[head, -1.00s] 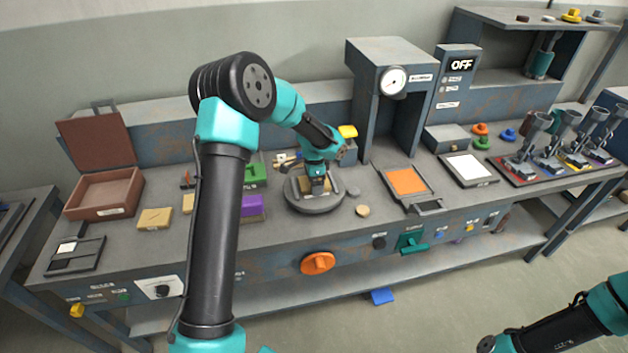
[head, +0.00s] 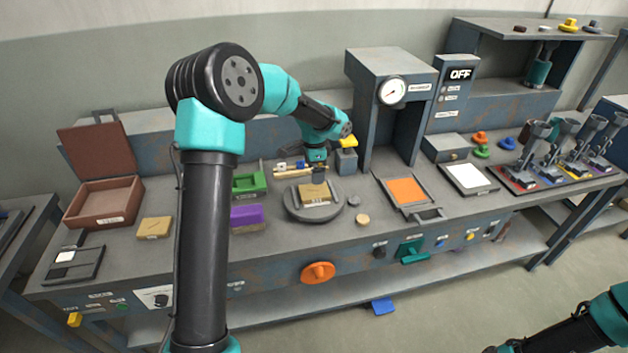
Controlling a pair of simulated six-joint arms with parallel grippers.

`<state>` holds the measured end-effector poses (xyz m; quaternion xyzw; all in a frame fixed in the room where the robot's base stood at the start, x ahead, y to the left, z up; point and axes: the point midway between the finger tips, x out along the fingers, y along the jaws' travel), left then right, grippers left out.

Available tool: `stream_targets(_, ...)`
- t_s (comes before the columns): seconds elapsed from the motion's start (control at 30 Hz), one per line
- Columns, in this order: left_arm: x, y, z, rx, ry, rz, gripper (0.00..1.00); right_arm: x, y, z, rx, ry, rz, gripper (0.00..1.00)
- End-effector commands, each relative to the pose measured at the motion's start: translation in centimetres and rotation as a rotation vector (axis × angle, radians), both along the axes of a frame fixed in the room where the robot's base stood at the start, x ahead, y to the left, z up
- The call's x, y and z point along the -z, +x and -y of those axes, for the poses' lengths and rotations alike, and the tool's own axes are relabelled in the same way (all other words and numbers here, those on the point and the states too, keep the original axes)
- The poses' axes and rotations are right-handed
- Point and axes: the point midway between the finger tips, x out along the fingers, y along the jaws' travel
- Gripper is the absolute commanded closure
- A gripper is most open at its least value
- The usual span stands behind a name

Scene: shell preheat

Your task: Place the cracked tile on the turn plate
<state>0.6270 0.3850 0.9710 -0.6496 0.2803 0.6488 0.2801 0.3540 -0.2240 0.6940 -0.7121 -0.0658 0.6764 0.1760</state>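A tan square tile (head: 314,193) lies on the round grey turn plate (head: 331,213) at the middle of the bench. Small dark marks show on its top and front, too small to read. A second tan tile (head: 154,228) with a thin dark line across its top lies on the bench at the left, beside the brown box. My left gripper (head: 318,169) points down just behind and above the turn plate, apart from the tile on it; its fingers are too small to judge. My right gripper (head: 496,349) is at the bottom edge, partly cut off.
A purple block (head: 246,217) and a green holder (head: 249,182) stand left of the turn plate. A small round tan disc (head: 362,220) lies to its right. A gauge press (head: 391,90) and an orange-topped tray (head: 407,191) stand further right. An open brown box (head: 104,203) is at the left.

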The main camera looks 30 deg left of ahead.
Motion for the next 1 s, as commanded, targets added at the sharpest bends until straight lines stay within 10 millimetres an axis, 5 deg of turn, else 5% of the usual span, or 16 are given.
stream_targets(0.33,-3.1,0.0,0.0,0.000,0.001,-0.001,0.00,0.0,0.0,0.0,0.000,0.000,0.000,0.57)
stream_targets(0.83,-3.0,-0.1,0.0,-0.005,-0.003,-0.002,0.00,0.0,0.0,0.0,0.000,0.000,0.000,0.57)
stream_targets(1.0,-1.3,-1.1,1.1,-0.113,-0.057,-0.024,0.00,0.0,0.0,0.0,0.000,0.000,0.000,0.57)
